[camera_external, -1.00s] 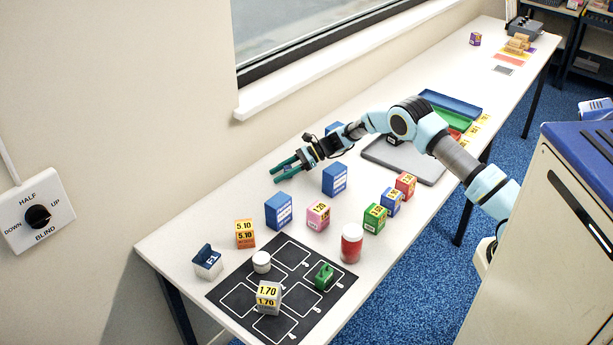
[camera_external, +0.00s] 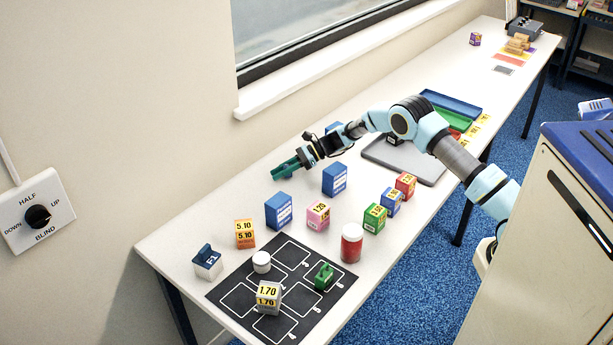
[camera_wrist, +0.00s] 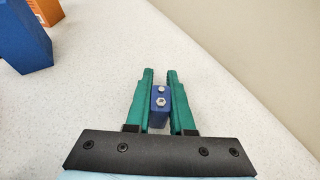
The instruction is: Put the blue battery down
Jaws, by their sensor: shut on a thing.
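The blue battery (camera_wrist: 160,112) stands between the green fingers of my gripper (camera_wrist: 161,98) in the wrist view, its two metal terminals facing the camera. The fingers are shut on its sides. In the external view my gripper (camera_external: 287,169) is low over the back part of the white table, near the wall. The battery cannot be made out there, hidden by the fingers. I cannot tell whether its base touches the table.
Blue boxes (camera_external: 278,211) (camera_external: 334,179) stand in front of my gripper. A black mat (camera_external: 228,291) with outlined cells lies at the near end, holding several items. A grey tray (camera_external: 425,170) is to the right. Table left of my gripper is clear.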

